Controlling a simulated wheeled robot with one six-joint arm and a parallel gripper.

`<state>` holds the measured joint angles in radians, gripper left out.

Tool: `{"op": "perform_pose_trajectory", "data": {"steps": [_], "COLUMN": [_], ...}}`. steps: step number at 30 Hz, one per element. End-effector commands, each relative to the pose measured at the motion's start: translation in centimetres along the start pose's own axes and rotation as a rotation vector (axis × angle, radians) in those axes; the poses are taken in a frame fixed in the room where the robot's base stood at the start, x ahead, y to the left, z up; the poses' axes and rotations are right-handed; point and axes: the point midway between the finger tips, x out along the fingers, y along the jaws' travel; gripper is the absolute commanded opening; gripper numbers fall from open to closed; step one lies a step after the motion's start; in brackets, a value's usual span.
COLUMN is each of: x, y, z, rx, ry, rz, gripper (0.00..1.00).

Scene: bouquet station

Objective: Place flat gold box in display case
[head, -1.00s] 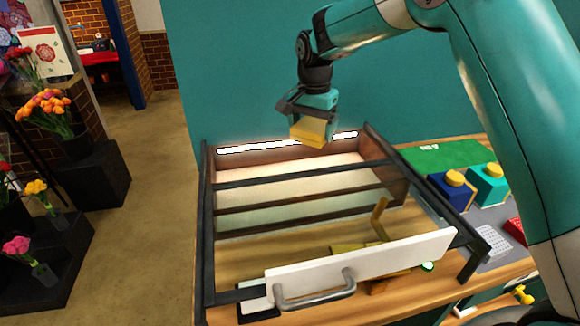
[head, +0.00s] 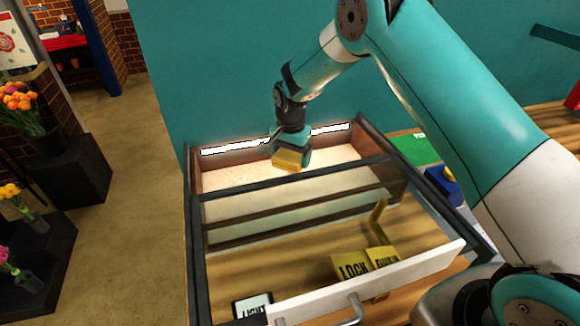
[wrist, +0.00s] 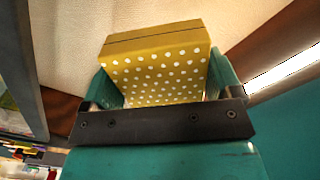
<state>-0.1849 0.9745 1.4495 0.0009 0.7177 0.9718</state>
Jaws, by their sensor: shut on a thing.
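My gripper (head: 291,150) is shut on the flat gold box (head: 287,160), holding it by its sides at the back of the display case. In the wrist view the gold box (wrist: 165,78) has white dots on one face and a plain edge with a dark seam. The display case (head: 190,225) is a dark open frame with crossbars, a lit strip at the back and a pale floor. The box shows over the pale rear part, behind the first crossbar. A gap to the floor is hard to judge.
A white front panel with a handle (head: 357,306) runs along the near side. Gold LOCK (head: 350,266) and neighbouring lettered pieces sit behind it. A LIGHT plate (head: 252,305) is at the front left. A green mat (head: 412,149) and a blue box (head: 441,183) lie to the right.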

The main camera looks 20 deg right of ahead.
Motion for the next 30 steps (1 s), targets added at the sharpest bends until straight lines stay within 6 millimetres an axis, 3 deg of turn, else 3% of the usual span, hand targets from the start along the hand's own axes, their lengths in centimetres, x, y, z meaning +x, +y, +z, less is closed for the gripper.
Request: {"op": "perform_pose_trajectory", "data": {"steps": [15,26,27,29,30], "x": [6.0,6.7,6.6,6.5,6.5], "y": [-0.1,-0.1,-0.1,-0.1,-0.1], "z": [0.1,0.1,0.1,0.1,0.1], "rx": [-0.002,-0.002,-0.002,-0.002,-0.002], "ry": [0.000,0.001,0.001,0.001,0.000], "rz": [-0.001,-0.001,-0.001,-0.001,-0.001], "gripper": [0.57,0.57,0.89,1.00,1.00]}}
